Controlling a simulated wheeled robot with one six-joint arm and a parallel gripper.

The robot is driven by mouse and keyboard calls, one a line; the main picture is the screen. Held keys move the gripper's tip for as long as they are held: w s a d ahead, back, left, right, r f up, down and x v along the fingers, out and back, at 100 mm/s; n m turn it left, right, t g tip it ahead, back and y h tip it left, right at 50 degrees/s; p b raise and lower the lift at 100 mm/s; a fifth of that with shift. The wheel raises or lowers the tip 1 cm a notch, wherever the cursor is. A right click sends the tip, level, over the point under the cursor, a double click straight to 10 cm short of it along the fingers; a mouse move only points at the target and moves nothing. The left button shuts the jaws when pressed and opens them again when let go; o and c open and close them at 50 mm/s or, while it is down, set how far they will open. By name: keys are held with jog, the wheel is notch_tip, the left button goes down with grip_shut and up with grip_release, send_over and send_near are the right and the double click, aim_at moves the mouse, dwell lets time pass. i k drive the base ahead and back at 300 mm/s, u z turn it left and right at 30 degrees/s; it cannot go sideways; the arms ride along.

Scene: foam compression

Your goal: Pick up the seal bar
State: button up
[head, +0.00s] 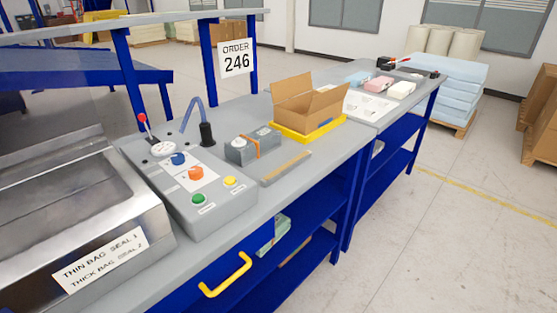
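A flat grey bar with a tan strip along its top (286,168) lies near the front edge of the grey workbench (330,150); it looks like the seal bar. Nothing covers it.
A control box with coloured buttons (205,195) stands left of the bar, beside a metal sealing machine (75,220). An open cardboard box (308,105) stands on a yellow tray (325,130) behind the bar. Open floor (430,230) lies at right.

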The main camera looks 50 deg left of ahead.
aim_at(278, 173)
jog(key=u, duration=0.7)
jog(key=i, duration=0.75)
jog(key=u, duration=1.05)
jog(key=i, duration=0.3)
jog(key=u, duration=0.3)
